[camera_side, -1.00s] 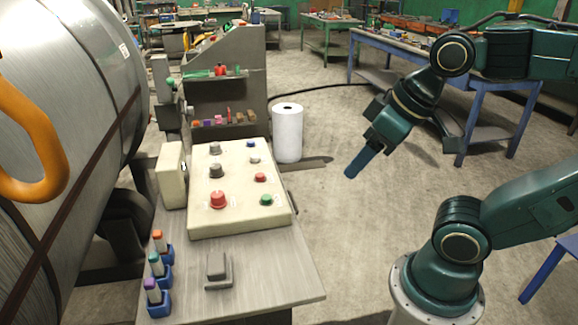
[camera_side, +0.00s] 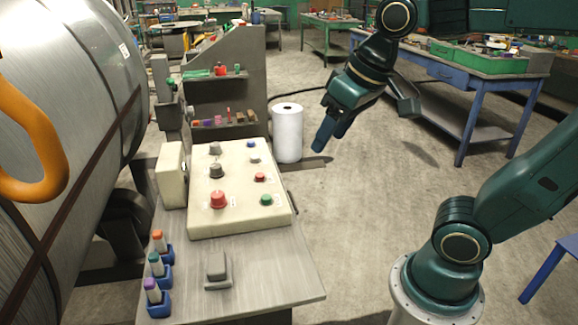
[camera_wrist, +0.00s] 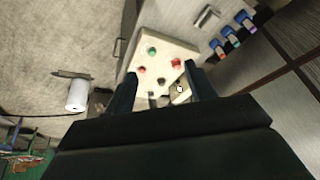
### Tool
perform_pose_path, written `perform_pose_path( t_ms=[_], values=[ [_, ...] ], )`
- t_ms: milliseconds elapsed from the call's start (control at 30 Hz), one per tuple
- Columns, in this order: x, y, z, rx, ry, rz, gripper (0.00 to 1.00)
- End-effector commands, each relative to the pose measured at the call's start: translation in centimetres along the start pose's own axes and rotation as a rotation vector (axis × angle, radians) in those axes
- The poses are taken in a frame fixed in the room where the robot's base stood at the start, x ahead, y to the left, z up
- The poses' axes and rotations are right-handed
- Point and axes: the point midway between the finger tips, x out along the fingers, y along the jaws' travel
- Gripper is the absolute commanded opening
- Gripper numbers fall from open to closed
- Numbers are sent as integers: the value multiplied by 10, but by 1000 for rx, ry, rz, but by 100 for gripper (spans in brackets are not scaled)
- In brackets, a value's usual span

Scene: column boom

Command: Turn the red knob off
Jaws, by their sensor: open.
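The red knob (camera_side: 219,199) is a large knob at the front left of a cream control panel (camera_side: 272,218) on a grey table. Two grey knobs stand behind it, and smaller red, green and blue buttons lie to its right. My gripper (camera_side: 322,142) is in the air to the right of the panel and beyond it, apart from the knob, pointing down. In the wrist view my gripper (camera_wrist: 162,84) shows its two fingers spread and empty, with the panel (camera_wrist: 185,48) beyond them. Several red parts show there; I cannot tell for sure which is the knob.
A white roll (camera_side: 288,134) stands behind the panel on the right. Colored markers in blue holders (camera_side: 158,300) and a grey block (camera_side: 217,270) are at the table's front. A large metal drum (camera_side: 70,110) is on the left. Open floor lies right of the table.

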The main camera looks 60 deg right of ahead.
Motion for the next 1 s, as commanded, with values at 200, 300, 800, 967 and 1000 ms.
perform_pose_path(
  t_ms=[200,300,800,967,1000],
  values=[
    [10,-8,-48,78,-65,3,55],
    [17,-11,-68,115,-95,7,55],
    [80,-26,-159,294,-233,43,55],
    [110,-30,-183,350,-275,61,55],
    [118,-30,-189,365,-285,66,55]
  ],
)
